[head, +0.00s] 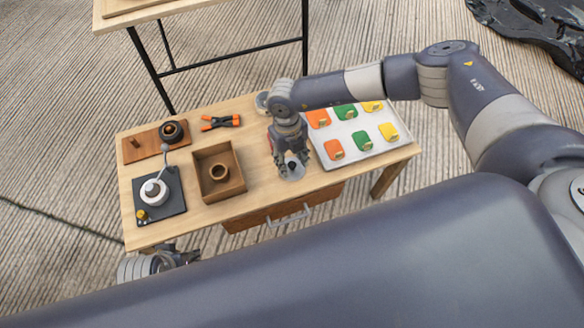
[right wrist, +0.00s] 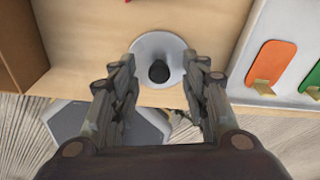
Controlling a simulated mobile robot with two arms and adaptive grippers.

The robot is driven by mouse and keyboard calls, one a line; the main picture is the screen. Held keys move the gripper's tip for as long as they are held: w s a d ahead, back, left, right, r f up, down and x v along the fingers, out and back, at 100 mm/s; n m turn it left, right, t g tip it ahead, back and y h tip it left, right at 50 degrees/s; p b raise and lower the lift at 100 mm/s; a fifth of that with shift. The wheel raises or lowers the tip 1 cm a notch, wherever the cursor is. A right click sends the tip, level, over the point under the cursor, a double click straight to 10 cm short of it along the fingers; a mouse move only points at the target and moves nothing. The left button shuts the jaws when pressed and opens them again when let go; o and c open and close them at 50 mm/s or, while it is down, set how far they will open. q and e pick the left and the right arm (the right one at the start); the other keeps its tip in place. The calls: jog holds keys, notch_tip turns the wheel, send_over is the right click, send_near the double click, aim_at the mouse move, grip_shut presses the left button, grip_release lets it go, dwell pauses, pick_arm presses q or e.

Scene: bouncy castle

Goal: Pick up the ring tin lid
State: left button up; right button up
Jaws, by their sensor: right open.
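The lid (head: 292,172) is a pale grey disc with a black knob, lying flat on the wooden table near its front edge. In the right wrist view the lid (right wrist: 158,46) is below my fingers, with its knob centred between them. My right gripper (head: 290,158) points down over the lid; it also shows open and empty in the right wrist view (right wrist: 159,68). I cannot tell whether the fingertips touch the lid. My left gripper (head: 172,260) is low beside the table's front left, partly hidden, its jaws unclear.
A white tray (head: 349,142) with orange, green and yellow pieces is just right of the lid. A wooden box (head: 218,172) with a ring-shaped thing inside is to the left. A round grey container (head: 262,101) stands behind my right gripper. A drawer handle (head: 290,215) juts out in front.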

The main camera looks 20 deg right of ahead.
jog(key=shift+f, duration=0.35)
jog(key=shift+c, duration=0.2)
jog(key=c, duration=0.8)
jog(key=shift+c, duration=0.2)
